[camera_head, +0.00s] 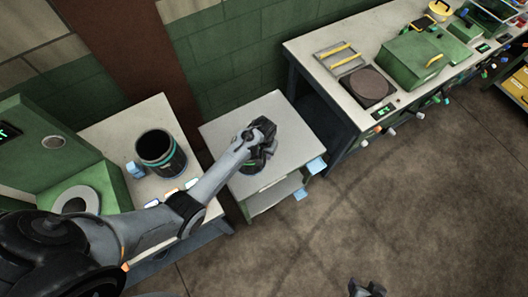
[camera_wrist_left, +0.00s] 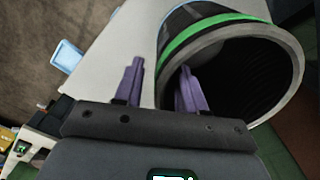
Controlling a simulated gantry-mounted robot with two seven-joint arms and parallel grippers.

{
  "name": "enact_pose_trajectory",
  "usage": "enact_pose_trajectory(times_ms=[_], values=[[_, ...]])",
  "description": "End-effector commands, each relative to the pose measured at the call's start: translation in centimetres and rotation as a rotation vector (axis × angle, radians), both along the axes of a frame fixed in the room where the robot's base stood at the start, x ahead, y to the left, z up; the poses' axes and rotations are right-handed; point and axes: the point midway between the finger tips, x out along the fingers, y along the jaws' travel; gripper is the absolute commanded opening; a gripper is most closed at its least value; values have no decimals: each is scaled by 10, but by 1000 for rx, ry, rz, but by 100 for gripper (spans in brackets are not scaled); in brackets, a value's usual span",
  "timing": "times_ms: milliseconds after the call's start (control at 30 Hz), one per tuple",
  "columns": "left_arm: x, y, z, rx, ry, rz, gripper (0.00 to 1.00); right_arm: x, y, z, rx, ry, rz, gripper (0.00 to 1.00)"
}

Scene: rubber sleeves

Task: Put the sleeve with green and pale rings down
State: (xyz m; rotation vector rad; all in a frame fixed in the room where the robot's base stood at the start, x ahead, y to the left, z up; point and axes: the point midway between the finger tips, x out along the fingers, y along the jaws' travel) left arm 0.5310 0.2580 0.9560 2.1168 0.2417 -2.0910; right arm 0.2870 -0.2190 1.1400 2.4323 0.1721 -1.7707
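A dark, hollow sleeve with a green ring and pale rings (camera_wrist_left: 215,38) fills the upper right of the left wrist view, its open mouth facing the camera. In the head view it is mostly hidden under my left gripper, with a bit of its ringed side (camera_head: 250,168) showing at the small white table. My left gripper (camera_wrist_left: 160,75) is open, one finger outside the sleeve's wall and the other at its mouth, with a gap beside the wall. It also shows in the head view (camera_head: 265,146). Part of my right gripper (camera_head: 366,288) shows at the bottom edge, too cut off to read.
Another dark ringed vessel (camera_head: 160,153) stands on the left table, beside a green machine (camera_head: 40,150). The small table (camera_head: 222,128) has bare top around the sleeve and blue tabs at its right. A long bench (camera_head: 330,42) with green boxes stands at right. The floor in front is clear.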

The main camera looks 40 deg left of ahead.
Motion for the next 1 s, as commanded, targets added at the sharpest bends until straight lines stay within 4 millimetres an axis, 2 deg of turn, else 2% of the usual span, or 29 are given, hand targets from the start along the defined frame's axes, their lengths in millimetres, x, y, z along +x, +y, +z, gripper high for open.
enact_pose_trajectory(times_ms=[267,700,1000], values=[[0,0,12,-1,-1,0,40,0,2,2,7,0,-4,43],[0,-1,87,-1,-2,0,40,0,2,2,7,0,-4,43],[-1,-1,118,-1,0,0,40,0,0,1,-2,0,2,43]])
